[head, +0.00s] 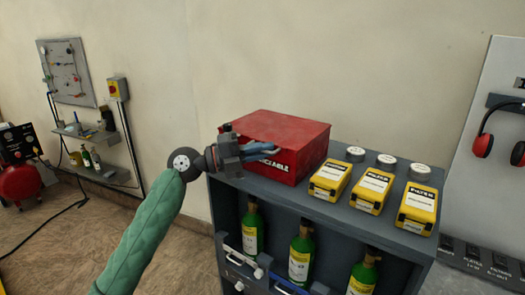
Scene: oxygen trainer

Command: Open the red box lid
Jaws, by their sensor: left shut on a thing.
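The red box (314,160) sits on top of the grey cabinet at its left end. White lettering shows on its front, partly covered by my gripper. Its red lid (290,125) lies over the top and looks down or nearly down; I cannot tell if there is a small gap. My left gripper (268,151) is at the front left of the box, its fingers shut at the lid's front edge. The exact grip is partly hidden by the gripper body. My right gripper is not in view.
Several yellow filter boxes (368,191) and grey round caps (386,161) stand right of the red box on the grey cabinet (286,194). Green bottles (301,256) stand on the shelf below. Red ear defenders (484,145) hang at the right. Wall lies close behind.

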